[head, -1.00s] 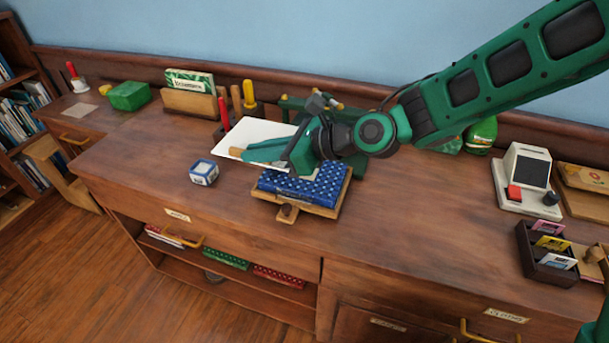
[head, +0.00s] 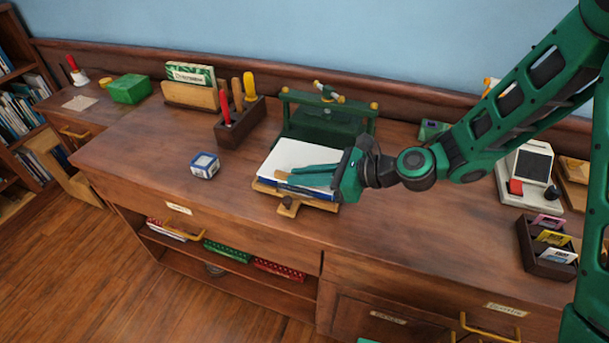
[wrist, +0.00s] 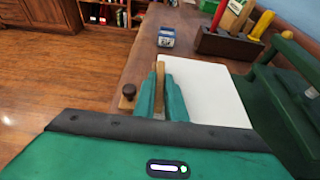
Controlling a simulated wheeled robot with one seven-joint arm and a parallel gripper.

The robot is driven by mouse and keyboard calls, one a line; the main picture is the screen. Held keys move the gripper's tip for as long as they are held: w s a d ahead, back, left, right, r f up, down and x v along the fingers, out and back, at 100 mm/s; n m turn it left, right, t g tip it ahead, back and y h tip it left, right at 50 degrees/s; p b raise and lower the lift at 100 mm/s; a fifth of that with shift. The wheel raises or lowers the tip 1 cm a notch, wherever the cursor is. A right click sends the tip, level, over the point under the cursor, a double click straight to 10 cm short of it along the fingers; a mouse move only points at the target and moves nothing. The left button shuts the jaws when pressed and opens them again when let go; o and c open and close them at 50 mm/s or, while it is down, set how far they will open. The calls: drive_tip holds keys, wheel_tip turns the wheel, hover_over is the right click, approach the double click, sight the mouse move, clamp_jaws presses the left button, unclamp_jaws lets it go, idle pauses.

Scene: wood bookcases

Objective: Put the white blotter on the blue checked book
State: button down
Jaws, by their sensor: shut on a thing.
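The white blotter (head: 295,157) is a flat white sheet with a wooden strip along its near edge; it also shows in the wrist view (wrist: 205,90). My gripper (head: 308,176) is shut on that strip, its green fingers also visible in the wrist view (wrist: 160,95). The blotter lies over the blue checked book (head: 322,192), hiding nearly all of it except a thin blue edge at the front. I cannot tell whether the blotter touches the book. The book sits on a wooden stand with a dark knob (head: 288,202).
A green press-like frame (head: 325,125) stands right behind the book. A tool holder (head: 240,125) and a blue-white cube (head: 204,165) are to the left. A dark card tray (head: 545,255) is at the right. The desk's front middle is clear.

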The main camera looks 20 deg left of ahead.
drive_tip(key=shift+f, duration=0.2)
drive_tip(key=c, duration=1.8)
unclamp_jaws()
drive_tip(key=shift+r, duration=0.1)
drive_tip(key=v, duration=1.2)
drive_tip(key=shift+d, duration=0.1)
